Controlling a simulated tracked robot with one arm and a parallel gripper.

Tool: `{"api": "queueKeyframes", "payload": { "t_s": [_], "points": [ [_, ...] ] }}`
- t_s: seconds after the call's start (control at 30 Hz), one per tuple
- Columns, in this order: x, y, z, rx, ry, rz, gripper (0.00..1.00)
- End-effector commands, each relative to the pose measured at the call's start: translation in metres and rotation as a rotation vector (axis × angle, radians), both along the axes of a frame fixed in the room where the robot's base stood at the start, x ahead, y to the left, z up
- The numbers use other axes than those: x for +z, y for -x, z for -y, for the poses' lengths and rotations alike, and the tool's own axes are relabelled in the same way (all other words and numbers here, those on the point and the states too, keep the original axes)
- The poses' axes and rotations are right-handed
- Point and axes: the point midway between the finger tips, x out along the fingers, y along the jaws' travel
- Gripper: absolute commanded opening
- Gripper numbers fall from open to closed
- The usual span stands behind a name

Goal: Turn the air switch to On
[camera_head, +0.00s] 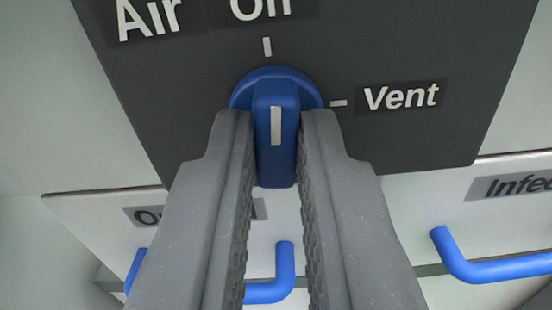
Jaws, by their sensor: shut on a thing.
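The blue air switch knob (276,82) sits on a dark grey panel in the upper middle of the head view. Its raised handle carries a white line that stands upright, roughly in line with the white tick above. The label above that tick starts with "O" and is cut off by the top edge, so I cannot tell whether it reads On or Off. A second tick, at the right, has the label "Vent" (401,96). My gripper (277,125) is shut on the knob's handle, one grey finger on each side.
The "Air" label (148,17) is at the top left of the dark panel (420,40). Below are light panels with labels, partly hidden, and blue bar handles (490,268) at the lower right and behind my fingers. A light wall is at the left.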

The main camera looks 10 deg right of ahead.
Motion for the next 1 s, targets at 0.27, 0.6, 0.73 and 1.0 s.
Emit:
{"api": "queueKeyframes", "payload": {
  "t_s": [0.27, 0.6, 0.73, 1.0],
  "points": [
    [-0.0051, 0.0014, 0.0011, -0.001, 0.103, -0.048, 0.0],
    [-0.0057, 0.0014, 0.0011, -0.001, 0.131, -0.058, 0.0],
    [-0.0057, 0.0014, 0.0012, -0.001, 0.13, -0.058, 0.0],
    [-0.0041, 0.0009, 0.001, 0.0, 0.13, -0.053, 0.34]
  ]
}}
